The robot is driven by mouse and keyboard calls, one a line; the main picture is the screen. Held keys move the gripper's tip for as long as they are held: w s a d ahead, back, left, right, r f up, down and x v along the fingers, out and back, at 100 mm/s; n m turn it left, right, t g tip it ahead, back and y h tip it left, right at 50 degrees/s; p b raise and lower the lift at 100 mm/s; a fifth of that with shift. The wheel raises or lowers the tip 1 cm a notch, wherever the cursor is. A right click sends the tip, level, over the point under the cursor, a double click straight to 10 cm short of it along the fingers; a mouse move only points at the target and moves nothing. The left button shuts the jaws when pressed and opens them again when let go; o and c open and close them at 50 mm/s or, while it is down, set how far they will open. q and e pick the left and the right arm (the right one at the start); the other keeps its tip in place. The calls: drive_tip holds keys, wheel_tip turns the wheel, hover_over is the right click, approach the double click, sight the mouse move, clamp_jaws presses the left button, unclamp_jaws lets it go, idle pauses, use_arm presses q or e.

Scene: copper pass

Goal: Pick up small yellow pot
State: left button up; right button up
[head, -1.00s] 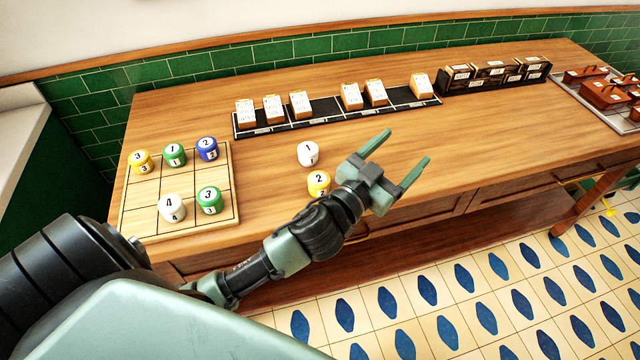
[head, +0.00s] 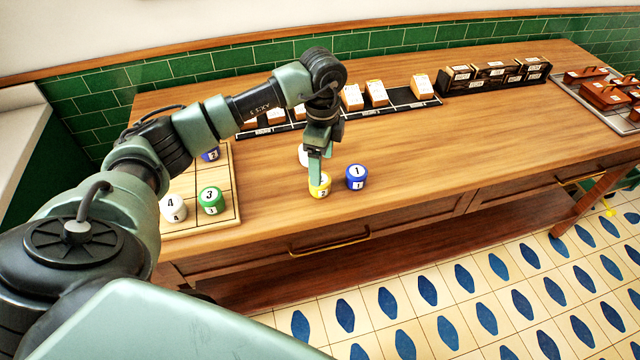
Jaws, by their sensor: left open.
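The small yellow pot (head: 319,188) stands on the wooden table, right of the gridded board. My left gripper (head: 316,172) points down right over it, with a finger in front of the pot's upper part. The jaws are open; the far finger is hard to make out, and I cannot tell whether they touch the pot. A white pot (head: 303,156) stands just behind, partly hidden by the gripper. A blue pot (head: 356,177) marked 1 stands close to the right. My right gripper is not in view.
The board (head: 231,207) at left holds a white pot (head: 173,208), a green pot (head: 211,200) and a partly hidden blue pot (head: 210,155). A black rack (head: 403,98) with cards and dark boxes (head: 497,73) stands behind. The table's middle right is clear.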

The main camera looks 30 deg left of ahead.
use_arm(q)
wheel_tip(320, 180, down, 6)
drive_tip(key=p, duration=0.2)
drive_tip(key=shift+s+d+f+p, duration=0.1)
drive_tip(key=shift+f+p, duration=0.15)
drive_tip(key=shift+p, duration=0.15)
drive_tip(key=shift+f, duration=0.55)
drive_tip(key=c, duration=1.6)
drive_tip(key=shift+r, duration=0.1)
